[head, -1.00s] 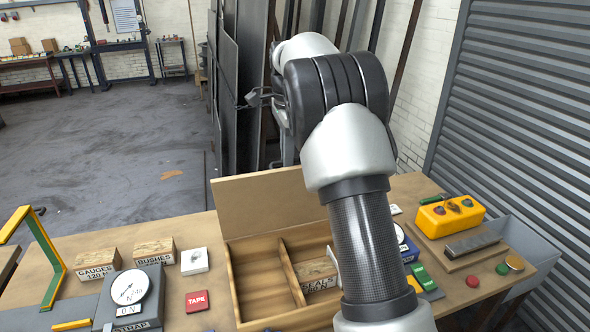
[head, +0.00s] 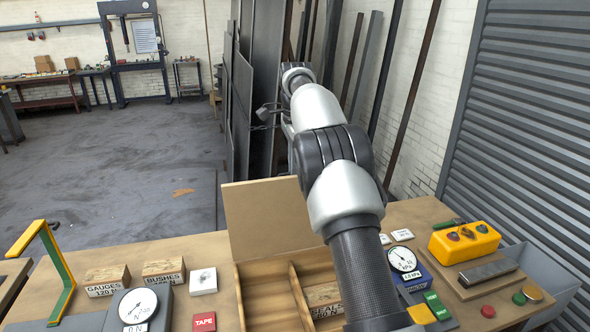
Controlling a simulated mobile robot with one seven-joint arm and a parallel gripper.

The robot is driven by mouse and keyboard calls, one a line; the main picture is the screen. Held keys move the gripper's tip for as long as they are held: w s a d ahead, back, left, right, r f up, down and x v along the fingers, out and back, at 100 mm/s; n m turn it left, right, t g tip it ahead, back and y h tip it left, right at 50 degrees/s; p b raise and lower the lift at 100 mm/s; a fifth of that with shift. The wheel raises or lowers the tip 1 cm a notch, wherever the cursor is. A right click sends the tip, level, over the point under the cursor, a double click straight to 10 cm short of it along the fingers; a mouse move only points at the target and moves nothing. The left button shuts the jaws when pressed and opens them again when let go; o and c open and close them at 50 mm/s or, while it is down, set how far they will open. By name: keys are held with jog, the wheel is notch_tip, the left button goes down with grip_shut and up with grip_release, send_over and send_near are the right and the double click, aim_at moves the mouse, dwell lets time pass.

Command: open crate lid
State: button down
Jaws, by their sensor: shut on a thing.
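The crate (head: 241,303) stands open on the bench, with a wooden divider (head: 300,297) and bare wood on its left side. Its lid (head: 262,220) is a plain tan panel standing up along the crate's far edge, inner face towards me. My arm reaches over the crate's right part and down beyond the lid. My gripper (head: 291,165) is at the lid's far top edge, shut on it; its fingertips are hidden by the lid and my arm. A block (head: 325,298) with a partly hidden label lies in the right compartment.
On the left are a gauge (head: 138,306), GAUGES (head: 108,281) and BUSHES (head: 164,271) blocks, a white block (head: 203,281) and red TAPE box (head: 204,322). On the right are another gauge (head: 403,260) and a yellow button box (head: 464,242). Open floor lies behind.

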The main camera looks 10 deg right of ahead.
jog(key=shift+s+a+f, duration=0.1)
jog(key=shift+a+f, duration=0.05)
jog(key=shift+f, duration=0.4)
jog(key=c, duration=2.2)
grip_release()
jog(key=o, duration=0.4)
jog(key=shift+w, duration=0.3)
jog(key=shift+s+r, duration=0.1)
jog(key=shift+r, duration=0.05)
jog(key=shift+s, duration=0.1)
